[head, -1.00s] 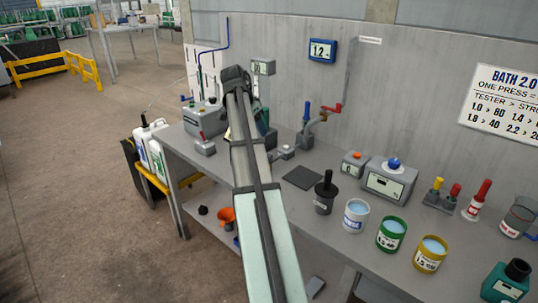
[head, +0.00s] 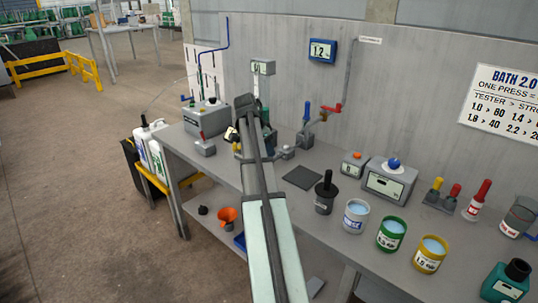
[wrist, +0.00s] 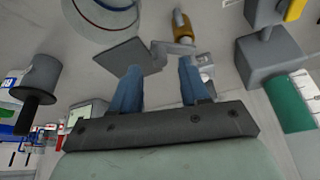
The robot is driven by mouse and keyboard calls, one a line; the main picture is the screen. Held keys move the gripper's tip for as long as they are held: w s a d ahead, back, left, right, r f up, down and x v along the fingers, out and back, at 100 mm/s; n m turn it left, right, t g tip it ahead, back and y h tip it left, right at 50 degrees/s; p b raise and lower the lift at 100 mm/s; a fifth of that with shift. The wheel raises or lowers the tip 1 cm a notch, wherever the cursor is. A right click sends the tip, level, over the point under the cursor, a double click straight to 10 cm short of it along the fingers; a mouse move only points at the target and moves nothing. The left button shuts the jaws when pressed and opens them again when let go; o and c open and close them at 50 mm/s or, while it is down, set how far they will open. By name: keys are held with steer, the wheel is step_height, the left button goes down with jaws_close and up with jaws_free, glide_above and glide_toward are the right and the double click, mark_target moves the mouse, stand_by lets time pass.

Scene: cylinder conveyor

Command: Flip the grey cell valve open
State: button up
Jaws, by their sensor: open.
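My gripper (wrist: 158,90) shows in the wrist view as two blue fingers, apart with nothing held between them. Beyond the fingertips is a grey bracket-like fitting (wrist: 172,50) with a brass-coloured upright piece (wrist: 181,25); it may be the cell valve, but I cannot tell for certain. It looks apart from the fingers. In the head view my arm reaches over the bench to the back left, and hides the fingertips and part of the fittings there. A small yellow and black piece (head: 231,134) shows just left of my arm's end.
A grey box (wrist: 270,58) and a green cylinder (wrist: 290,105) stand right of the fingers. Pipework with a red handle (head: 331,108) and a blue handle (head: 307,112) rises right of my arm. A grey instrument (head: 207,119) stands left. The dark pad (head: 302,177) is clear.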

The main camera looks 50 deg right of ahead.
steer(key=shift+x, duration=1.75)
jaws_close()
